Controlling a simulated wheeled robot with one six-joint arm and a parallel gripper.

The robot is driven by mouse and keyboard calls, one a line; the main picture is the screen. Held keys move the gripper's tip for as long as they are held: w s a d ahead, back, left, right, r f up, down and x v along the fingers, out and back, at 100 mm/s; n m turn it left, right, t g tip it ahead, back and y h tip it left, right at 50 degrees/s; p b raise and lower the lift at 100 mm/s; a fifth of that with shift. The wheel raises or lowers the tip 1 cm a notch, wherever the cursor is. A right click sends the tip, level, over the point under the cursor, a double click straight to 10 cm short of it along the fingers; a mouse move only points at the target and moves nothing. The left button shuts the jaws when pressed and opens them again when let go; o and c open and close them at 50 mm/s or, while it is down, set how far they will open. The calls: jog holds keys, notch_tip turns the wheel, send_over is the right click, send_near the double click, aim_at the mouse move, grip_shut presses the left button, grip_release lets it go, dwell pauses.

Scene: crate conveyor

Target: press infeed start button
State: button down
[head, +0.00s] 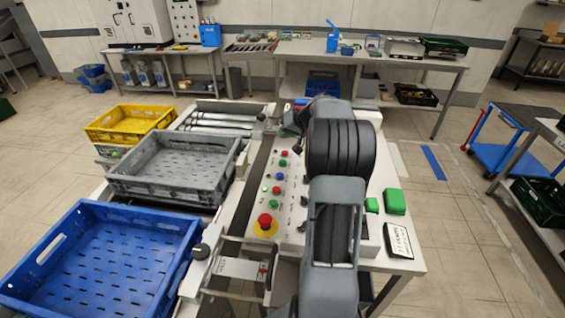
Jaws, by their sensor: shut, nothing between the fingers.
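A pale control panel (290,215) carries a row of coloured buttons beside the conveyor. Two green buttons show, an upper one (282,163) and a lower one (274,204). I cannot read the labels, so I cannot tell which is the infeed start button. Red buttons, a blue button (280,176) and a red emergency stop (265,221) on a yellow base are in the same row. My gripper (296,148) shows only as a small dark part beyond my arm, near the panel's far end. It is shut and empty. My arm hides much of it and the panel's right part.
A blue crate (180,275), a grey crate (224,182) and a yellow crate (118,136) stand to the left. Green boxes (395,201) and a dark-framed label card (399,239) lie right of my arm. A blue trolley (490,143) stands farther right.

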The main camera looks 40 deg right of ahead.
jog(key=b, duration=0.4)
send_over(284, 160)
notch_tip(284, 160, down, 7)
jog(key=shift+s+r, duration=0.1)
jog(key=shift+f+b, duration=0.6)
jog(key=shift+f, duration=0.2)
